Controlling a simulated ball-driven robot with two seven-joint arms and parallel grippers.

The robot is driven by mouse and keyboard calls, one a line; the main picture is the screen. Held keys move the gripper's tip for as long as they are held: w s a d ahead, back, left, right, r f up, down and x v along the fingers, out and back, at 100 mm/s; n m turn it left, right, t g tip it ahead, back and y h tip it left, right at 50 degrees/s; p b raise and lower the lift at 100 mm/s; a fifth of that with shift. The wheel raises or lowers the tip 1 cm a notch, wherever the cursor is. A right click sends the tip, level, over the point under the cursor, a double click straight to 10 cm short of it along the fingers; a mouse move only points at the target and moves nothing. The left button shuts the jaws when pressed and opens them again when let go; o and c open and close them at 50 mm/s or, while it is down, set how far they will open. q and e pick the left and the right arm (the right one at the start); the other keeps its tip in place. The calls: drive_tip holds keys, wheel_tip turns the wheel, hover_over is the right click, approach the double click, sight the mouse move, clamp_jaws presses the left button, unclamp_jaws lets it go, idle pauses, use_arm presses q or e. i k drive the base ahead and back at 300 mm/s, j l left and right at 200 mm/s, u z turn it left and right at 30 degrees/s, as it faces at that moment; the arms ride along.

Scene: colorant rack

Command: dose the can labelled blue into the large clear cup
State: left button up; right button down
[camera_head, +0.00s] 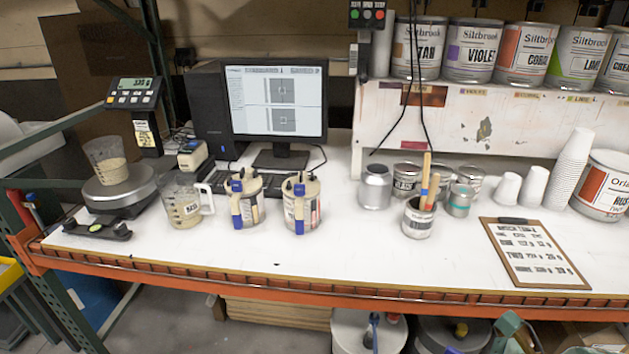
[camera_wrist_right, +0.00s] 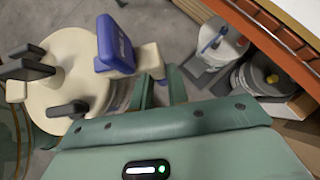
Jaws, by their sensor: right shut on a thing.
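A clear cup (camera_head: 105,162) holding beige liquid stands on the round scale (camera_head: 119,190) at the left of the bench in the head view. My right gripper (camera_wrist_right: 161,86) is shut on a can (camera_wrist_right: 68,75) with a cream lid, black clamps and a blue lever (camera_wrist_right: 115,45). The held can is below the bench's front edge over the floor, and its label is hidden. Two similar lidded cans, a left one (camera_head: 243,202) and a right one (camera_head: 301,205), stand on the bench. Their labels are mostly covered. My left gripper is not in view.
A clear handled jug (camera_head: 183,210) stands between scale and cans. A monitor (camera_head: 276,100), a silver can (camera_head: 375,187), a can of sticks (camera_head: 418,219) and a clipboard (camera_head: 533,250) are on the bench. An orange rail (camera_head: 250,290) edges its front. Drums (camera_wrist_right: 220,45) stand below.

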sight(107, 156)
drive_tip(key=j+z, duration=0.25)
drive_tip(key=j, duration=0.35)
drive_tip(key=j+z, duration=0.2)
drive_tip(key=j, duration=0.4)
drive_tip(key=j+z, duration=0.25)
drive_tip(key=j, duration=0.3)
drive_tip(key=k+j+z, duration=0.2)
drive_tip(key=j, duration=0.35)
drive_tip(key=k+j, duration=0.1)
drive_tip(key=j, duration=0.4)
drive_tip(key=k+j, duration=0.1)
drive_tip(key=j, duration=0.85)
drive_tip(key=k+z, duration=0.05)
